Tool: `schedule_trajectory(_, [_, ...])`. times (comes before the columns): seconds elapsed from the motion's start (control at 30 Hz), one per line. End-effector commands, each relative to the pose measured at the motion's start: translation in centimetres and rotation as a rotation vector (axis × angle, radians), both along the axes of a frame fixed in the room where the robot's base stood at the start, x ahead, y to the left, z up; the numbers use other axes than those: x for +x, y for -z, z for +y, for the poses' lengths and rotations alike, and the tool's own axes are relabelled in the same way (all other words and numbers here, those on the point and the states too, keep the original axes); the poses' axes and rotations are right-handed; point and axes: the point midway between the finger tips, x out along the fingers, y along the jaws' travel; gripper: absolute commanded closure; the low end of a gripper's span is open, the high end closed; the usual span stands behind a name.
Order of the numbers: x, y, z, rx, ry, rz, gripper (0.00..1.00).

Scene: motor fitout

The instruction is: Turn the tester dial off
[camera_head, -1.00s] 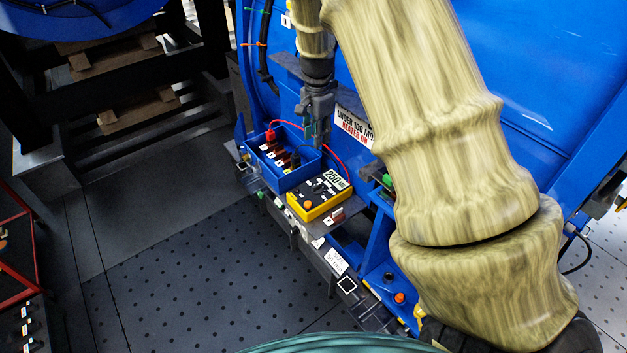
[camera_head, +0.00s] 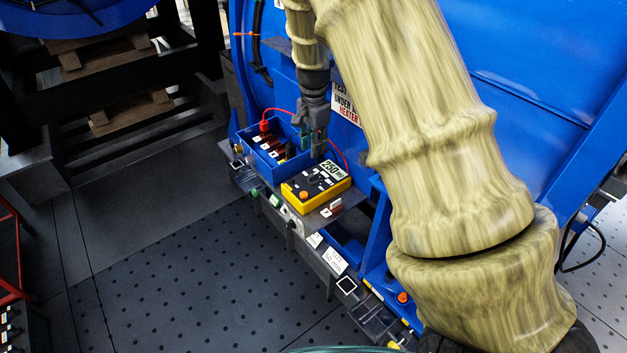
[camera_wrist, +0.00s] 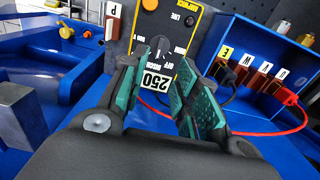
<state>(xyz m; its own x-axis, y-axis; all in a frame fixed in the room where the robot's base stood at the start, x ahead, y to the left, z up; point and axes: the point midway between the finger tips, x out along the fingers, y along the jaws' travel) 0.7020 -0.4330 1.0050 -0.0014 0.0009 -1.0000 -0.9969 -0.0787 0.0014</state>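The tester (camera_head: 330,197) is a yellow box with a dark face, an orange button (camera_head: 304,195) and a white "250" label (camera_head: 333,169). It sits on the ledge in front of the blue housing. Its dark dial (camera_wrist: 159,45) shows in the wrist view, beyond and between my fingertips; its exact setting is too small to read. My gripper (camera_head: 313,148) is just above the tester's back edge. In the wrist view my gripper (camera_wrist: 158,64) has its teal-padded fingers apart, with nothing between them. The fingers partly hide the tester's face.
A blue box (camera_head: 272,166) with several labelled terminals stands beside the tester on the left. A red cable (camera_head: 280,111) arches from it behind the tester. Blue housing (camera_head: 500,60) closes off the back. Dark floor (camera_head: 190,260) is clear in front.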

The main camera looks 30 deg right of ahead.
Motion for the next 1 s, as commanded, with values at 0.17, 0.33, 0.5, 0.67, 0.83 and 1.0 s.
schedule_trajectory(0.17, [0.0, 0.8, 0.0, 0.001, 0.000, 0.000, 0.69])
schedule_trajectory(0.33, [0.0, 2.5, 0.0, 0.001, 0.000, 0.002, 0.69])
schedule_trajectory(0.5, [-0.1, 4.9, 0.0, 0.002, 0.000, 0.002, 0.69])
schedule_trajectory(0.67, [-0.1, 7.2, 0.1, 0.002, 0.000, 0.002, 0.69])
schedule_trajectory(0.83, [0.0, 9.2, 0.0, 0.001, 0.001, 0.001, 0.69])
schedule_trajectory(1.0, [0.0, 10.5, 0.0, 0.001, 0.000, 0.000, 0.69])
